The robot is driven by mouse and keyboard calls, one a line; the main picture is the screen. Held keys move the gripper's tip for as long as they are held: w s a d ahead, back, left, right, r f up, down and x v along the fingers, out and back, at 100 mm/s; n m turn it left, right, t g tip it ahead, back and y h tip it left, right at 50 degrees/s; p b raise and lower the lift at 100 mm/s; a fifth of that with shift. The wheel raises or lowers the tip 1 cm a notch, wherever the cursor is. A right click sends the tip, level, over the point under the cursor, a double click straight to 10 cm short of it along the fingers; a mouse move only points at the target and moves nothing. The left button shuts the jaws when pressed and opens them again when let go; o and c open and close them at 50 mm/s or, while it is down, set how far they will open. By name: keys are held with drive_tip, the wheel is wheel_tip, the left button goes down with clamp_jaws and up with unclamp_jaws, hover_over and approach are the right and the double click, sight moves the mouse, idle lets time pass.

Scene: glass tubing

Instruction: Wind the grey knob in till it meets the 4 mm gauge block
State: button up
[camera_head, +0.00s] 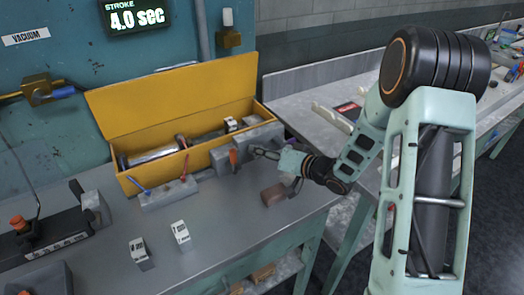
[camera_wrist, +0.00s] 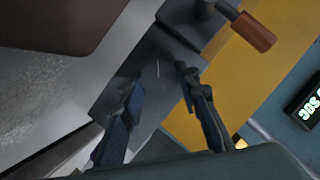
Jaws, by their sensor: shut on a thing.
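My gripper (camera_head: 257,152) is at the grey fixture (camera_head: 222,161) by the right end of the yellow box. In the wrist view its two fingers (camera_wrist: 158,78) stand on either side of a grey part with a thin pale line (camera_wrist: 157,68), which I take to be the grey knob. The gripper is shut on it. An orange-brown handle (camera_wrist: 253,32) shows above the fixture in the wrist view; an orange piece (camera_head: 233,157) shows beside it in the head view. I cannot tell which piece is the 4 mm gauge block, nor see any gap at the knob's end.
The yellow box (camera_head: 112,105) stands open behind. A grey rack (camera_head: 165,194) with blue and red tools is to the left. Two white-faced pieces (camera_head: 139,250) (camera_head: 180,232) lie in front. A brown block (camera_head: 273,195) lies close below my gripper. A display (camera_head: 137,18) reads "4.0 sec".

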drive_tip(key=o, duration=1.2)
drive_tip(key=shift+c, duration=0.2)
drive_tip(key=v, duration=1.2)
drive_tip(key=shift+w, duration=0.1)
